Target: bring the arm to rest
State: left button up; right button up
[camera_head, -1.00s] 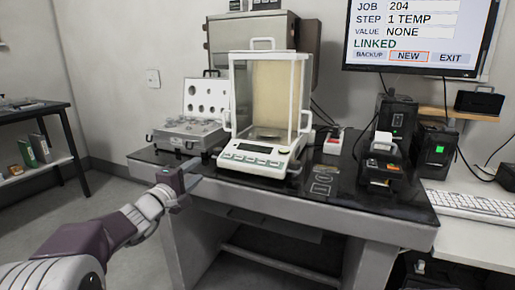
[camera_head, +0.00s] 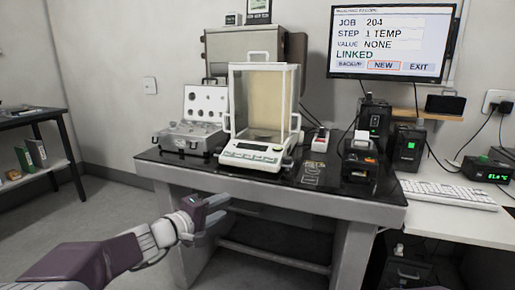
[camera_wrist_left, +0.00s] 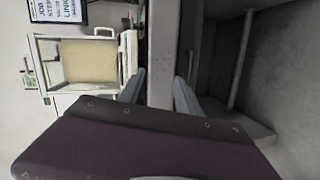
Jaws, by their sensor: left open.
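My left gripper (camera_head: 218,208) is in front of the weighing table (camera_head: 350,206), low by its front edge and left of its middle. Its jaws are open with nothing between them. In the left wrist view the two fingers (camera_wrist_left: 158,88) stand apart, with the table's front edge (camera_wrist_left: 162,55) showing between them. My right gripper is not in view.
On the black table top stand a glass-walled balance (camera_head: 258,150), an open weight case (camera_head: 190,140) and a small printer (camera_head: 360,165). A monitor (camera_head: 388,45) hangs behind, and a keyboard (camera_head: 448,193) lies on the white desk at right. The floor at left is clear.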

pick_arm(q)
jog(key=s+d+f+m+g+y+p, duration=0.1)
jog(key=s+d+f+m+g, duration=0.2)
jog(key=s+f, duration=0.5)
jog(key=s+d+f+m+g+y, duration=0.1)
jog(key=s+f+m+g, duration=0.2)
jog(key=s+f+g, duration=0.35)
jog(key=s+a+f+m+g+y, duration=0.3)
jog(key=s+a+f+m+y, duration=0.25)
jog(key=s+a+f, duration=0.65)
notch_tip(320, 180, up, 40)
jog(key=n+p, duration=0.1)
jog(key=p, duration=3.7)
jog(key=shift+s+d+f+n, duration=0.15)
jog(key=shift+d+f+n, duration=0.05)
jog(key=shift+d+n, duration=0.15)
jog(key=shift+t, duration=0.25)
